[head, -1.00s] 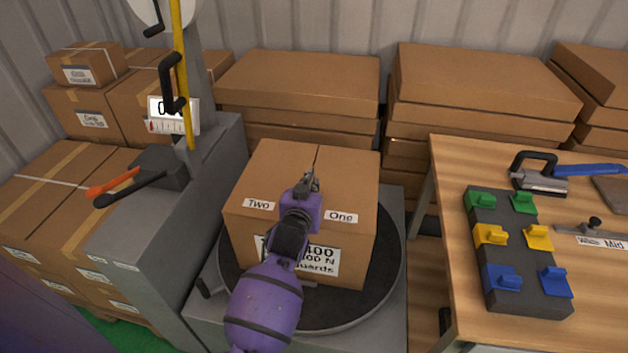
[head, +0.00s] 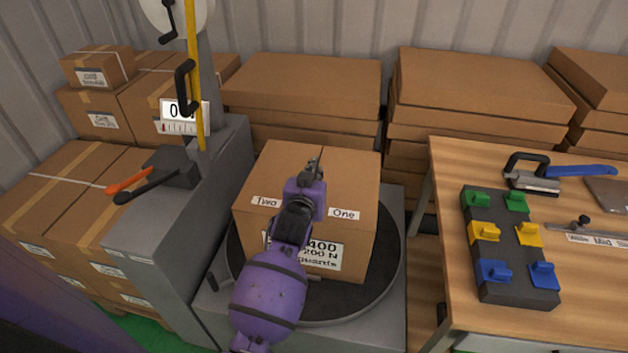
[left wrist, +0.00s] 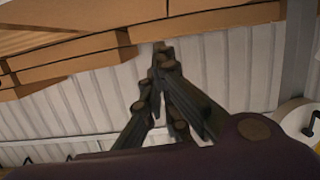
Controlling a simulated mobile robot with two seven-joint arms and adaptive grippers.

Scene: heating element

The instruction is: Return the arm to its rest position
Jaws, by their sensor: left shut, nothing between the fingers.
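My left arm is purple and comes up from the bottom of the head view. Its left gripper (head: 314,168) is shut and empty, in front of or above the top of a cardboard box (head: 350,185). I cannot tell how far it is from the box. The left wrist view shows the same shut fingers (left wrist: 162,55) against the corrugated wall and stacked boxes. The box carries labels reading "Two" and "One" and sits on a dark round turntable (head: 392,250). My right gripper is not in view.
A grey machine (head: 165,225) with a yellow strap (head: 195,80) and an orange-and-black handle stands left. A wooden table (head: 590,285) at right holds a dark block with coloured clips (head: 512,250) and a blue-handled tool (head: 575,170). Stacked boxes (head: 300,85) line the wall.

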